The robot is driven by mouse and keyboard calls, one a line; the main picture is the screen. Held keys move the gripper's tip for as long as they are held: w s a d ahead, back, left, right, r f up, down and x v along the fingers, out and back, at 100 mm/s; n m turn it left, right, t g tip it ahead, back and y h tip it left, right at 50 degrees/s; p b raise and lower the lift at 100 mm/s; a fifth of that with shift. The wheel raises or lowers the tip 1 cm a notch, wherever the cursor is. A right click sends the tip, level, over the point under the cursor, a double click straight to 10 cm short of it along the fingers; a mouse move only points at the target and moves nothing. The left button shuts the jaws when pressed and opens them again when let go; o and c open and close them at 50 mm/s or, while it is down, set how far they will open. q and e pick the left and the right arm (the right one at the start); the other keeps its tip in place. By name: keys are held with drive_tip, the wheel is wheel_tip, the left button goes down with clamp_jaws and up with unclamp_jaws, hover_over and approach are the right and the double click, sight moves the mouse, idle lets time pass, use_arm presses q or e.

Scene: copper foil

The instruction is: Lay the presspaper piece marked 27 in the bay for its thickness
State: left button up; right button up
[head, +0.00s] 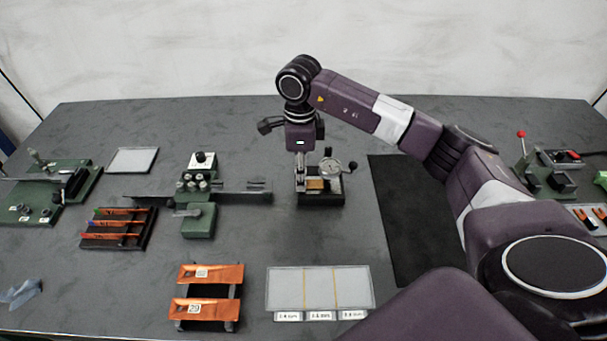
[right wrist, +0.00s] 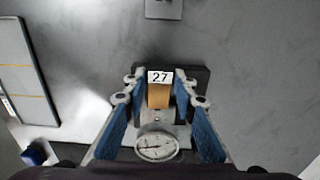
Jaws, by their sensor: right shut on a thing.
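The tan presspaper piece (right wrist: 158,96) carries a white label reading 27. It also shows in the head view (head: 315,184), low at the dial gauge (head: 330,168). My right gripper (head: 300,158) points down there, and in the right wrist view its blue-padded fingers (right wrist: 160,92) are shut on the piece from both sides. The gauge's round dial (right wrist: 157,146) shows just below the piece. Whether the piece is clear of the gauge is hard to tell. The tray with three bays (head: 287,285) lies at the front, empty, its thickness labels too small to read surely. My left gripper is not in view.
A green fixture (head: 198,218), a dark rack with copper strips (head: 118,240) and a pale plate (head: 132,160) stand further left. A black mat (head: 405,225) lies bare at right.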

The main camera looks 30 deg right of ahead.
drive_tip(key=shift+w+a, duration=0.35)
drive_tip(key=shift+a, duration=0.2)
drive_tip(key=shift+w+a, duration=0.3)
drive_tip(key=shift+a, duration=0.2)
drive_tip(key=shift+r, duration=0.1)
wheel_tip(320, 180, up, 7)
drive_tip(key=p, duration=0.4)
idle(0.9)
